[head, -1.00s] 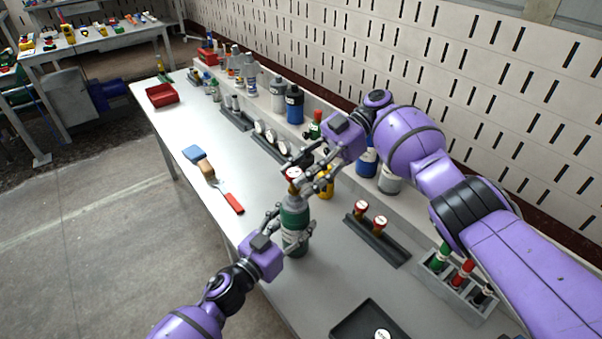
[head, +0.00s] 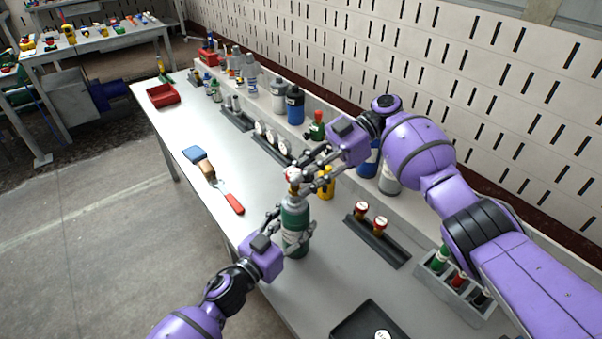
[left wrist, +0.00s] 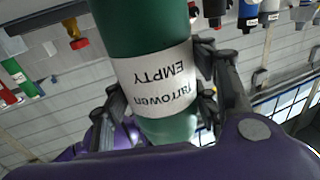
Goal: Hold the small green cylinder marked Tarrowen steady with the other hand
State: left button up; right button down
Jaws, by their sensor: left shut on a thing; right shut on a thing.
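The small green cylinder (head: 295,238) stands upright on the workbench near its front edge. In the left wrist view the cylinder (left wrist: 142,35) fills the middle, and its white label (left wrist: 155,82) reads "Tarrowen EMPTY" upside down. My left gripper (head: 297,236) is shut around the cylinder's body from the front left. On the cylinder's grey neck is a brass valve fitting with a red and white top (head: 292,174). My right gripper (head: 299,174) is shut on this valve top from the back right. Its fingers partly hide the fitting.
A rack with two red-topped valves (head: 371,220) stands right of the cylinder. A dark tray (head: 352,326) is at the near edge. A scraper with a red handle (head: 233,202) lies to the left. More cylinders (head: 294,105) line the back ledge.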

jog(key=m+t, duration=0.1)
jog(key=m+t+y, duration=0.1)
jog(key=m+t, duration=0.2)
jog(key=t, duration=0.1)
jog(key=shift+s+d+m, duration=0.15)
jog(key=shift+s+m, duration=0.2)
jog(key=shift+m, duration=0.05)
jog(key=shift+f+t, duration=0.1)
jog(key=shift+t, duration=0.3)
jog(key=m+t, duration=0.2)
jog(key=t, duration=0.1)
jog(key=shift+s+m, duration=0.35)
jog(key=shift+m, duration=0.05)
jog(key=shift+s+m+t+h, duration=0.15)
jog(key=shift+m+t+h, duration=0.15)
jog(key=shift+m+t, duration=1.3)
jog(key=shift+t, duration=0.2)
jog(key=shift+h, duration=0.4)
